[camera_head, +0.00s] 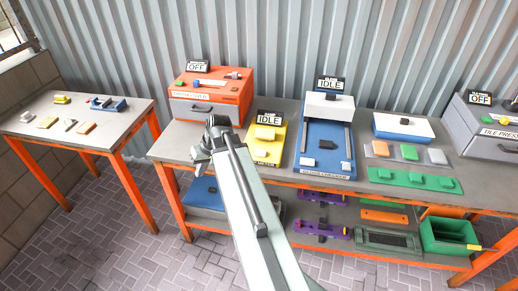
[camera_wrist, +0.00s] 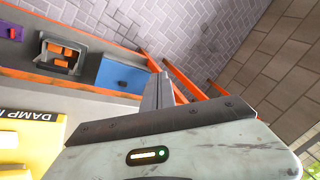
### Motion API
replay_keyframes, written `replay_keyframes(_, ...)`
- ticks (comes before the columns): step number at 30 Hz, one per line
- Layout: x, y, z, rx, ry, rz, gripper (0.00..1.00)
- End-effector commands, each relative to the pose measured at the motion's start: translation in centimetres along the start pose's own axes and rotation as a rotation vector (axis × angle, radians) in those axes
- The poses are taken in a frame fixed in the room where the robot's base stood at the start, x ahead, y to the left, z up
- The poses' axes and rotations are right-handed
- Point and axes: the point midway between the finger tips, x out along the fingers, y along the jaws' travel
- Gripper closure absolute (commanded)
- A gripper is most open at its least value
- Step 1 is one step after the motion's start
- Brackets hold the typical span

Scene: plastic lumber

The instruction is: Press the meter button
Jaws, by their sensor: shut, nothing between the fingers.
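The yellow damp meter (camera_head: 278,147) lies on the main bench with a dark label on its front edge and a sign reading IDLE (camera_head: 269,117) at its back.
An orange-red box (camera_head: 232,97) marked OFF stands behind my gripper. A blue machine (camera_head: 325,135) marked IDLE stands right of the meter. A side table (camera_head: 70,125) with small parts is at the left. A lower shelf holds purple pieces and a green bin (camera_head: 445,236).

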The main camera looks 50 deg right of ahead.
Motion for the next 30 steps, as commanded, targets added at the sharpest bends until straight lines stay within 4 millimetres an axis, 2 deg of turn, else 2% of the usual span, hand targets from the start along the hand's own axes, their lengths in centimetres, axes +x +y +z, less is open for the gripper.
replay_keyframes(1,-2.4,3.1,-1.4,0.047,0.056,-0.022,1.0)
replay_keyframes(6,-8.9,12.5,-3.7,0.163,0.252,-0.082,1.0)
replay_keyframes(9,-12.3,17.0,-4.0,0.215,0.351,-0.097,1.0)
replay_keyframes(12,-14.8,20.3,-4.0,0.249,0.423,-0.101,1.0)
replay_keyframes(15,-16.2,22.2,-3.8,0.268,0.465,-0.102,1.0)
replay_keyframes(18,-16.8,22.9,-3.7,0.275,0.482,-0.102,1.0)
replay_keyframes(30,-16.4,22.9,-3.6,0.274,0.482,-0.102,1.0)
